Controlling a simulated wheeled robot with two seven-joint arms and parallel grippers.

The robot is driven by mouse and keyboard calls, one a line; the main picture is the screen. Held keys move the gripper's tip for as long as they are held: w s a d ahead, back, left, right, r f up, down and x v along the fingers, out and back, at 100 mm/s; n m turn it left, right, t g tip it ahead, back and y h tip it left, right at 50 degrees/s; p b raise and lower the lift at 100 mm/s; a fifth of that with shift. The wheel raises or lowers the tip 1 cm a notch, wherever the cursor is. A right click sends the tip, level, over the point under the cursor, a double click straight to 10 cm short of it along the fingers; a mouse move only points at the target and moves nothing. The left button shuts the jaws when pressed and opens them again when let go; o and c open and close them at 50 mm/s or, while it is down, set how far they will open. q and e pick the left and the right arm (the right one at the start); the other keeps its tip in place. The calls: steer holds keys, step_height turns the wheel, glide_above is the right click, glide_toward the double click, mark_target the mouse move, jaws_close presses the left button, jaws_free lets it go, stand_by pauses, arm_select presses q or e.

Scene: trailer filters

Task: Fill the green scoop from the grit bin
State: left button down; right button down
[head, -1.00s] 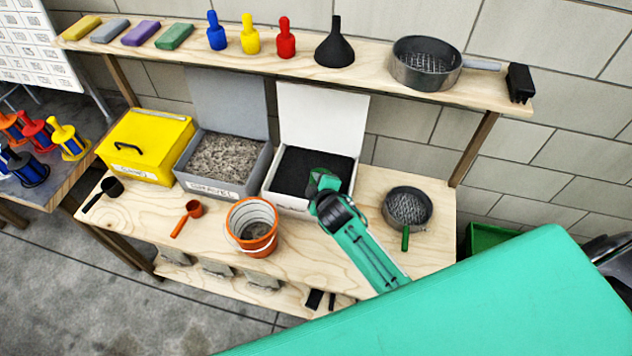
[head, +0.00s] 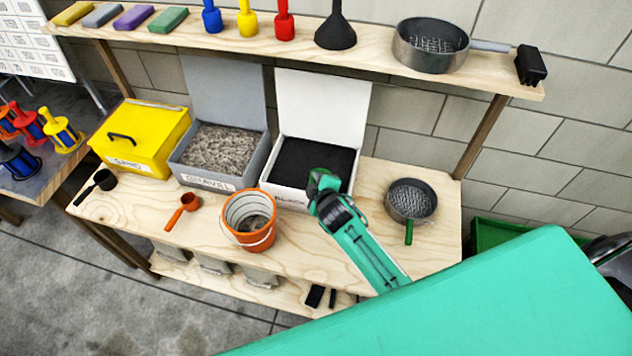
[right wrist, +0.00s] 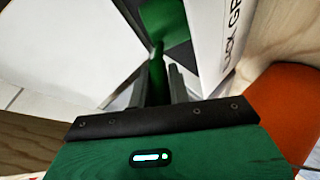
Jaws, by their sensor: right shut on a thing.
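My right gripper (head: 330,198) is shut on the handle of the green scoop (head: 322,181). In the right wrist view the handle (right wrist: 157,78) stands between the fingers, with part of the scoop's green bowl beyond. The grit bin (head: 282,194) is a white box with its lid up, holding black grit (head: 312,162). In the head view the scoop overlaps the bin's front right part. In the right wrist view the bin's labelled white wall (right wrist: 235,45) is close beside the scoop. I cannot tell the scoop's height or whether it holds grit. My left gripper is out of view.
A grey gravel bin (head: 206,180) and a shut yellow bin (head: 140,145) stand left of the grit bin. An orange bucket (head: 248,232) is in front, and a sieve with a green handle (head: 409,232) lies to the right. A shelf (head: 290,42) runs above.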

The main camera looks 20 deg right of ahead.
steer(key=shift+f+b, duration=0.65)
steer(key=shift+f, duration=0.15)
steer(key=shift+w+d+b, duration=0.35)
steer(key=shift+w+d, duration=0.25)
steer(key=shift+w, duration=0.3)
steer(key=shift+w+d+b, duration=0.3)
steer(key=shift+w+d, duration=0.3)
steer(key=shift+w, duration=0.25)
steer(key=shift+s+a+r+p, duration=0.15)
steer(key=shift+s+a+p, duration=0.3)
steer(key=shift+s, duration=0.15)
steer(key=shift+s+a+p, duration=0.35)
steer(key=shift+s+a, duration=0.25)
steer(key=shift+s, duration=0.3)
steer(key=shift+s+a+r+p, duration=0.1)
steer(key=shift+s+r+p, duration=0.05)
steer(key=shift+r+p, duration=1.45)
steer(key=shift+s+a+r+p, duration=0.1)
steer(key=shift+r+p, duration=1.55)
steer(key=shift+s+a+r+p, duration=0.1)
steer(key=shift+s+r+p, duration=0.05)
steer(key=shift+r+p, duration=1.45)
